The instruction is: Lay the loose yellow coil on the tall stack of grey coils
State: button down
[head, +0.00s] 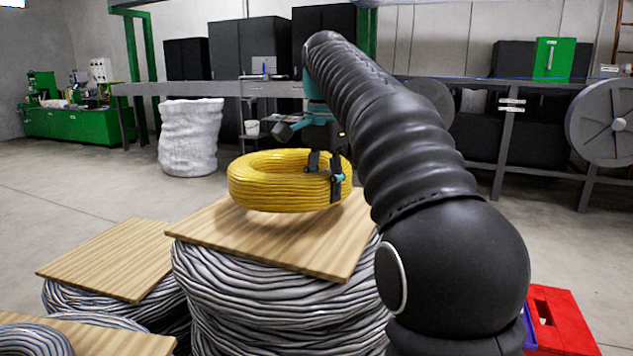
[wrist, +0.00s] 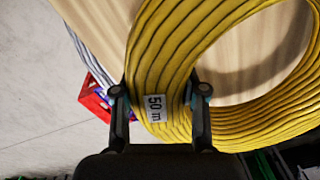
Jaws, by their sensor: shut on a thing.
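The yellow coil (head: 270,182) is in the head view, over the wooden board on top of the tall stack of grey coils (head: 270,305). My gripper (head: 325,180) is shut on the right side of the coil's ring. In the wrist view the two fingers (wrist: 160,105) stand on either side of the yellow ring (wrist: 165,60), by a "50 m" label. A shadow on the board (head: 330,240) suggests a small gap below the coil, but I cannot tell whether it touches the board. The coil looks about level.
A lower stack with a wooden board (head: 110,258) stands to the left, and another board (head: 105,340) with a grey coil (head: 30,341) is at the front left. A red crate (head: 560,322) is at the lower right. A white sack (head: 190,135) stands behind.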

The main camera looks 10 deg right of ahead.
aim_at(325, 172)
jog(key=shift+f+b, duration=0.7)
jog(key=shift+f, duration=1.2)
jog(key=c, duration=0.6)
grip_release()
jog(key=shift+f, duration=0.2)
jog(key=shift+c, duration=0.2)
jog(key=shift+r+p, duration=1.35)
jog(key=shift+r, duration=2.5)
